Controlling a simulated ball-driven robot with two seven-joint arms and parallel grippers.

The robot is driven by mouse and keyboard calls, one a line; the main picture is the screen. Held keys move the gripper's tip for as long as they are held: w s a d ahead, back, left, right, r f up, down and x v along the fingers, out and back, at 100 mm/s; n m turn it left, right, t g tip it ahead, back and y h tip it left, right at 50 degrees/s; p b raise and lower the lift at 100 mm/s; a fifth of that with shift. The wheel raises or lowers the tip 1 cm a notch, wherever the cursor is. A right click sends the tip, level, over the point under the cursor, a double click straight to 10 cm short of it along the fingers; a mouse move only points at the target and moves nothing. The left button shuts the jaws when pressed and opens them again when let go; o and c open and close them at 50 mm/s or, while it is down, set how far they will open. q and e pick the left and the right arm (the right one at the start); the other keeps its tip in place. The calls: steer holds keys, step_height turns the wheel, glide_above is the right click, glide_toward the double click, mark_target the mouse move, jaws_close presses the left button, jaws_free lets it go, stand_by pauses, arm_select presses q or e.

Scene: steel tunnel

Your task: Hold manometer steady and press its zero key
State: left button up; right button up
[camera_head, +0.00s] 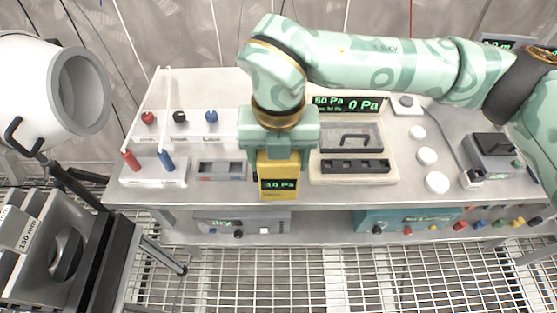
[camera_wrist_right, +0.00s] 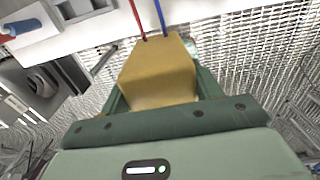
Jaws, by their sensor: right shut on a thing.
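The manometer is a yellow box (camera_head: 280,193) with a dark display in green digits, the figure too small to read surely. My right gripper (camera_head: 278,156) comes down over it from above and is shut on it, a green finger on each side. In the right wrist view the yellow manometer (camera_wrist_right: 157,75) sits between the fingers (camera_wrist_right: 160,95), with a red and a blue tube at its far end. It is held at the bench's front edge; I cannot tell whether it touches the bench. I cannot make out its zero key. My left gripper is not in view.
On the grey bench (camera_head: 220,95) a case (camera_head: 392,168) with a pressure display stands right of the manometer, and a block with red and blue fittings (camera_head: 150,178) stands left. White round discs (camera_head: 437,182) lie further right. A large white duct (camera_head: 55,85) is at the left.

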arm_select(q)
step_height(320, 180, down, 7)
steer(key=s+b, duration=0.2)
steer(key=b, duration=0.5)
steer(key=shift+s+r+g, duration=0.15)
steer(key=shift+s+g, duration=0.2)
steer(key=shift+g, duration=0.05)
arm_select(e)
steer(key=w+f, duration=0.9)
steer(key=w, duration=0.2)
steer(key=shift+f, duration=0.15)
steer(key=shift+f, duration=0.6)
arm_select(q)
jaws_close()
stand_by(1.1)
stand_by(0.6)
